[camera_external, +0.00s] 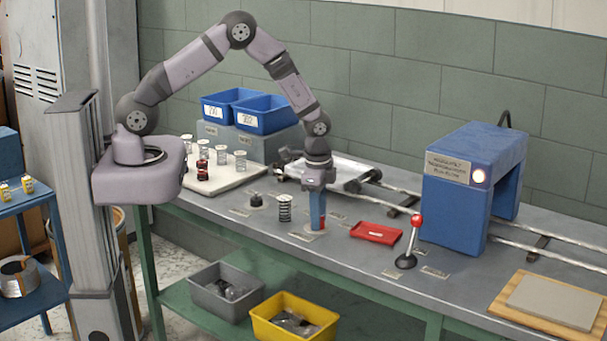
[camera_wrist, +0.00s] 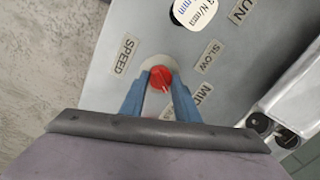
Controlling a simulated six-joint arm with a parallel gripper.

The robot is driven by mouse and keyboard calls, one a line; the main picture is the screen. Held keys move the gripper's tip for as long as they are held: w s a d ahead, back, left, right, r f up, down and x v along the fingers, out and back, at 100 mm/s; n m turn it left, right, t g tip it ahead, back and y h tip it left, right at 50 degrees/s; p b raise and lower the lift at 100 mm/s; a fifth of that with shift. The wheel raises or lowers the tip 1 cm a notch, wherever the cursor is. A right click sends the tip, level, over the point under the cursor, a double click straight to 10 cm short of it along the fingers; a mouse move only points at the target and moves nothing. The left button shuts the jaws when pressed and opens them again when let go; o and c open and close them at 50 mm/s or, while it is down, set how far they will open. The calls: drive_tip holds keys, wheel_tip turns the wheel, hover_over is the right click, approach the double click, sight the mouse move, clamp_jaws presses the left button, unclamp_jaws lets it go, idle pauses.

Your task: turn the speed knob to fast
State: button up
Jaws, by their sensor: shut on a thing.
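The red speed knob (camera_wrist: 161,77) sits on a pale round plate in the wrist view, next to the labels SPEED (camera_wrist: 125,55), SLOW (camera_wrist: 211,56) and MID (camera_wrist: 203,97). My gripper (camera_wrist: 158,92) points down over it, with its blue fingers shut on the knob's two sides. The MID label lies close to the right finger. I cannot tell which label the knob points to. In the external view my gripper (camera_external: 317,209) is at the bench top, and its fingers hide most of the knob.
A black spring (camera_external: 285,208) and a dark knob (camera_external: 256,200) stand left of my gripper. A red tray (camera_external: 376,233), a red-topped lever (camera_external: 411,243) and a blue machine housing (camera_external: 457,211) are to the right. A white board (camera_external: 226,183) with several springs lies behind left.

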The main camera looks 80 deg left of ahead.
drive_tip(key=shift+m, duration=0.5)
drive_tip(key=o, duration=1)
drive_tip(key=shift+o, duration=0.2)
drive_tip(key=shift+r, duration=0.1)
drive_tip(key=shift+s+d+r+b, duration=0.1)
drive_tip(key=shift+r+b, duration=0.45)
drive_tip(key=shift+r, duration=1.25)
drive_tip(key=shift+s+d+r+b, duration=0.1)
drive_tip(key=shift+r+b, duration=0.4)
drive_tip(key=shift+r, duration=1.3)
drive_tip(key=shift+w, duration=0.1)
